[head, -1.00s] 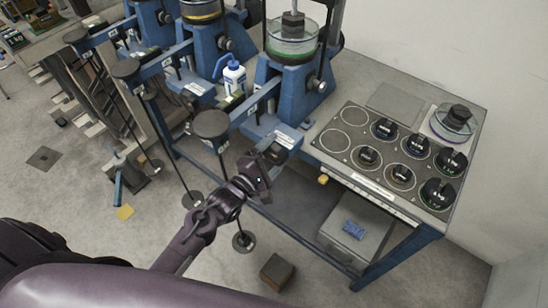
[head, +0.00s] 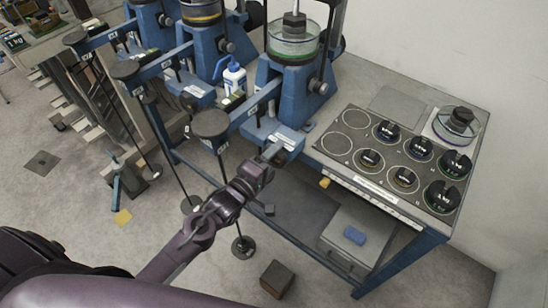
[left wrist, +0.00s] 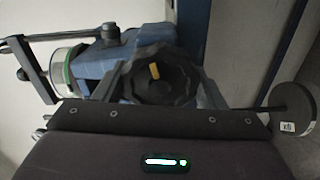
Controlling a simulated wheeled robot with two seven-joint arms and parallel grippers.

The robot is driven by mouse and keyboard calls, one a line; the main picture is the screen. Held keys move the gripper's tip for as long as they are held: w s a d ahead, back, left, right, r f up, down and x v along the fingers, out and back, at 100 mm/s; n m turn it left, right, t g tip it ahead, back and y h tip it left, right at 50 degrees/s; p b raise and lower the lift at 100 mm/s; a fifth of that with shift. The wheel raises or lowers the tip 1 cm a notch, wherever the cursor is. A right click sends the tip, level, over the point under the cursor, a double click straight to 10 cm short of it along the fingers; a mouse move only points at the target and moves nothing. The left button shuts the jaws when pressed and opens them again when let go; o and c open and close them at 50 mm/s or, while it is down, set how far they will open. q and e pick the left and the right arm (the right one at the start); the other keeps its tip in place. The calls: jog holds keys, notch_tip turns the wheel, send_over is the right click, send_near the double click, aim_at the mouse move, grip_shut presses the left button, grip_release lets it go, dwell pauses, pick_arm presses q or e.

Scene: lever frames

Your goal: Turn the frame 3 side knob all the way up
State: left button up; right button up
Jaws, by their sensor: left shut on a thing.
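The lever frame (head: 297,95) nearest the right is blue, with a glass dish and black weights on top. Its side knob (left wrist: 165,78) shows in the left wrist view as a dark, lobed disc with a yellow mark near its upper middle. My left gripper (head: 270,152) is at the front foot of this frame in the head view, where it hides the knob. In the left wrist view, the fingers of my left gripper (left wrist: 160,85) lie on both sides of the knob and are shut on it. My right gripper is not in view.
A bench top (head: 395,102) at right carries a dark plate (head: 340,144) with several black weights. A hanging lever disc (head: 210,124) is left of my gripper. Two more blue frames stand farther left. A grey box (head: 355,240) sits below the bench.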

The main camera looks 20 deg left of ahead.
pick_arm(q)
jog(key=o, duration=1.1)
jog(key=shift+o, duration=1)
jog(key=shift+w+d, duration=0.1)
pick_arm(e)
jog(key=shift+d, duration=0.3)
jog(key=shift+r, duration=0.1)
pick_arm(q)
jog(key=shift+s, duration=0.35)
jog(key=p+v, duration=0.3)
jog(key=v, duration=0.2)
jog(key=shift+s+a, duration=0.15)
jog(key=shift+a, duration=0.1)
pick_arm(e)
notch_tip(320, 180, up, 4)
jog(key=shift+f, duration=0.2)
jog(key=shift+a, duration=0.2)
